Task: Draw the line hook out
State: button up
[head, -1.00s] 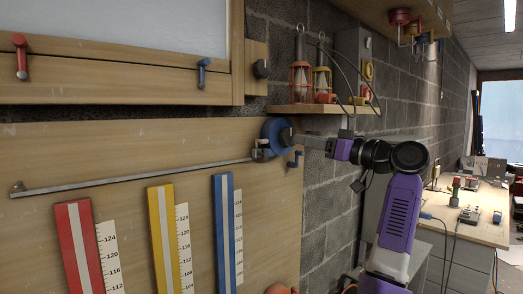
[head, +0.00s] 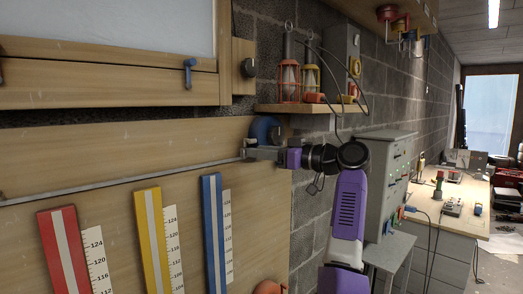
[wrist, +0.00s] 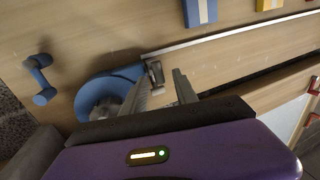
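The blue reel (head: 264,127) is fixed on the wooden board, partly hidden by my gripper in the head view. It also shows in the wrist view (wrist: 92,92). The line hook, a small grey metal piece (wrist: 156,73), sits at the reel's edge beside the end of the long metal rail (wrist: 215,37). My gripper (wrist: 163,75) has its two grey fingers apart, with the tips close to the hook on either side. I see no clear contact. In the head view my gripper (head: 252,149) is in front of the reel's lower edge.
Red (head: 62,250), yellow (head: 155,235) and blue (head: 212,230) scales stand below the rail (head: 120,180). A small blue peg (wrist: 40,78) is beside the reel. A shelf (head: 305,108) with caged lamps is above my arm. A grey cabinet (head: 388,165) stands right.

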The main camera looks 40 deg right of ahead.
grip_shut()
dwell(1.5)
